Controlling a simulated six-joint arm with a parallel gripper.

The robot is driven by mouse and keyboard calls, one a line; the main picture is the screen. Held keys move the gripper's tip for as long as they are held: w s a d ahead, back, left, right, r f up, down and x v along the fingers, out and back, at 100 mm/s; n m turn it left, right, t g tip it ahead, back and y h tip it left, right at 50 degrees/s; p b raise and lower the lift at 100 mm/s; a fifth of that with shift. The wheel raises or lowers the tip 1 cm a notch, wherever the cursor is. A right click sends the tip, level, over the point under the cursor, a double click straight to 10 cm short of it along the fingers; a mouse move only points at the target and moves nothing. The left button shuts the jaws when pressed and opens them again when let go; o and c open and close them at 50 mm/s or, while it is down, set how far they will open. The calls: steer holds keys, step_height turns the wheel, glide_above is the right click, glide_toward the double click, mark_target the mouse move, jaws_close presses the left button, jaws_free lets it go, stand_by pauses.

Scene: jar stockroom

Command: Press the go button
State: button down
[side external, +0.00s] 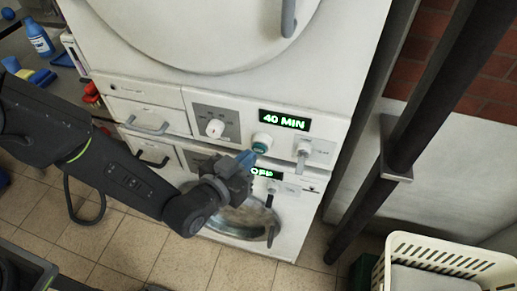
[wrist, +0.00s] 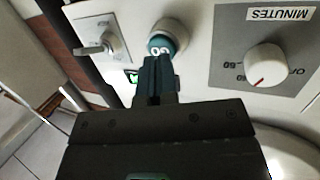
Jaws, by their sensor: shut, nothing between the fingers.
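The go button (side external: 261,143) is a round teal-green button in a white collar on the upper machine's panel, just below the display (side external: 284,120) that reads "40 MIN". In the wrist view the go button (wrist: 160,45) appears upside down with white letters, partly covered by my fingertips. My gripper (side external: 247,158) is shut and empty, its dark blue-grey fingers pointing at the button. In the wrist view the tips of my gripper (wrist: 156,62) are at the button's edge. I cannot tell whether they touch it.
The white timer dial (side external: 215,128) is left of the button, and a key-like switch (side external: 303,150) is right of it. The lower machine's display (side external: 264,173) reads "OFF". A white basket (side external: 440,258) stands at the lower right beside a dark post (side external: 398,150).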

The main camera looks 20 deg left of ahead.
steer(key=shift+x, duration=0.8)
steer(key=v, duration=0.9)
stand_by(0.7)
stand_by(0.4)
steer(key=w+a+r+n+g+y, duration=0.1)
steer(key=w+a+r+n+g, duration=0.2)
steer(key=a+r, duration=0.85)
steer(key=s+a+r+g+y, duration=0.2)
steer(key=s+a+r+g, duration=0.1)
steer(key=s+a, duration=0.4)
steer(key=s+a+r+n+g+y, duration=0.1)
steer(key=s+a+r+g+y, duration=0.1)
steer(key=s+a, duration=0.6)
steer(key=a+r+g, duration=0.1)
steer(key=a, duration=0.1)
steer(key=shift+s+a+g+y, duration=0.3)
steer(key=shift+a, duration=0.1)
